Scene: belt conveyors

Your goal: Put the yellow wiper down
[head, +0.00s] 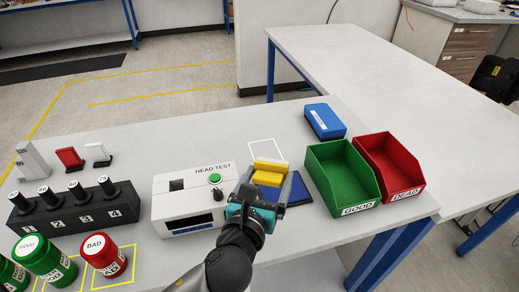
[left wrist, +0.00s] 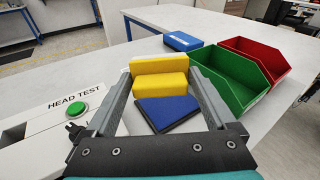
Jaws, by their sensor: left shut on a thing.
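The yellow wiper (head: 268,172) is a stepped yellow block; it also shows in the left wrist view (left wrist: 160,82). My left gripper (head: 268,184) is shut on it, with one finger on each side. The wiper is over or just beyond a dark-edged blue pad (head: 299,191), which also shows between the fingers in the left wrist view (left wrist: 167,112). A white outlined square (head: 263,148) lies on the table just beyond the wiper. I cannot tell whether the wiper touches the table. My right gripper is not in view.
The white HEAD TEST box (head: 172,208) stands close left of my gripper. A green GOOD bin (head: 340,175) and red DEAD bin (head: 393,165) stand to the right. A blue box (head: 324,121) lies behind. A black numbered rack (head: 78,215) is at the left.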

